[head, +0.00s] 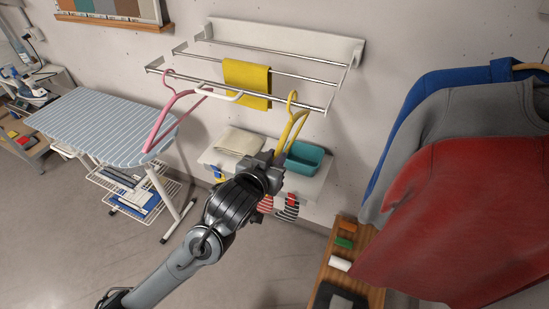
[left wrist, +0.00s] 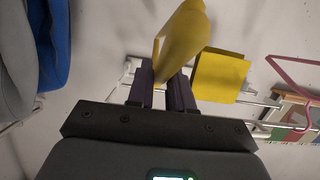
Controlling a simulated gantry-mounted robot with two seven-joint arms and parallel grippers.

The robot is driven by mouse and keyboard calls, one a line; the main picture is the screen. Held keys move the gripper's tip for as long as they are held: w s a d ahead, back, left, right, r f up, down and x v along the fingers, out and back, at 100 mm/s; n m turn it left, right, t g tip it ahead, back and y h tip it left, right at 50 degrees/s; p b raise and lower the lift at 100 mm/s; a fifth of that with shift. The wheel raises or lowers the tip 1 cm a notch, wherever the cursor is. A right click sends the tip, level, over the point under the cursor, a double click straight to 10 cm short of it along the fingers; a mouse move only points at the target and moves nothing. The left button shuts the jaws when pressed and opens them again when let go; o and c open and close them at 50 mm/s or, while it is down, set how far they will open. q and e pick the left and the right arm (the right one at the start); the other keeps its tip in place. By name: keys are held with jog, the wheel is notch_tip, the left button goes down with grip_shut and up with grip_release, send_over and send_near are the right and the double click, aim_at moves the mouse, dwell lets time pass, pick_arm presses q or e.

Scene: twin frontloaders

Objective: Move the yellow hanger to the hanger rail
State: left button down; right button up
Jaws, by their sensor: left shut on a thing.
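The yellow hanger (head: 295,127) is upright in the middle of the head view, its hook at the front bar of the wall-mounted hanger rail (head: 315,108). I cannot tell whether the hook rests on the bar or is just in front of it. My left gripper (head: 278,163) is shut on the lower part of the hanger, below the rail. In the left wrist view, the yellow hanger (left wrist: 185,40) rises from between the dark fingers (left wrist: 163,85), large and close. My right gripper is not in view.
A pink hanger (head: 158,122) hangs at the rail's left end, and a yellow cloth (head: 247,82) drapes over the bars. Below are a shelf with a teal bin (head: 305,158) and a folded towel (head: 239,141). An ironing board (head: 95,118) stands left; hanging shirts (head: 450,200) fill the right.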

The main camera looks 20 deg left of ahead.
pick_arm(q)
jog(key=shift+s+r+p, duration=0.15)
jog(key=shift+r+p, duration=0.25)
jog(key=shift+r, duration=0.1)
jog(key=shift+s+r+p, duration=0.15)
jog(key=shift+r+p, duration=0.25)
jog(key=shift+r, duration=0.1)
jog(key=shift+s+r+p, duration=0.15)
jog(key=shift+p, duration=0.15)
dwell(0.4)
jog(key=shift+s+r+p, duration=0.5)
jog(key=shift+s+r, duration=0.05)
jog(key=shift+r, duration=0.25)
dwell(0.3)
jog(key=shift+s, duration=0.25)
